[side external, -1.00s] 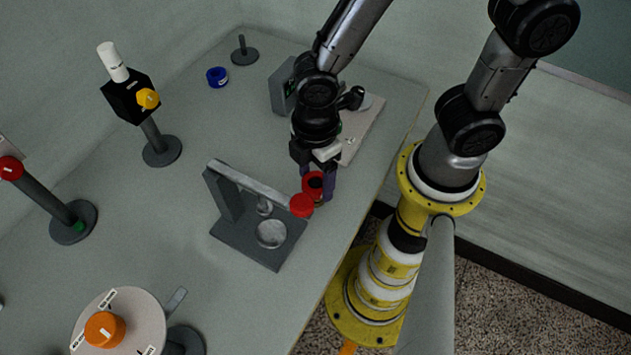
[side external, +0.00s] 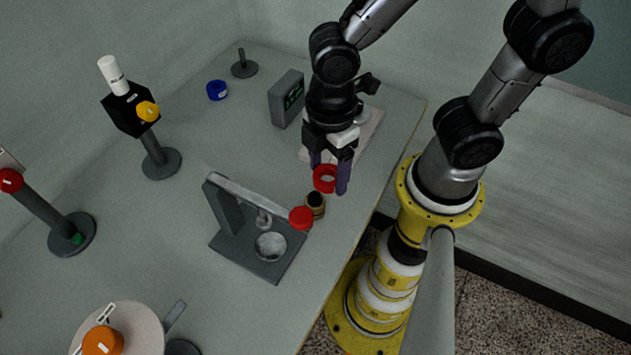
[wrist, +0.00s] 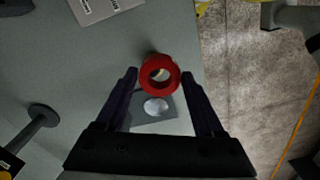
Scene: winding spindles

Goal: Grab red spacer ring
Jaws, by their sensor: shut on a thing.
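The red spacer ring (side external: 325,187) is held between the fingertips of my gripper (side external: 328,176), above the table. My gripper is shut on it, with one purple finger on each side. In the wrist view the ring (wrist: 147,82) sits between the two fingertips (wrist: 161,75), and its hole faces the camera. Below the ring stands a short dark and tan cylinder (side external: 315,206), clear of the ring.
A grey press-like stand (side external: 227,240) with a red knob (side external: 300,217) stands close to the cylinder. A grey meter box (side external: 284,105) is behind my gripper. A blue ring (side external: 216,91) and a small spindle (side external: 243,68) are farther back. The table's edge is near, on the right.

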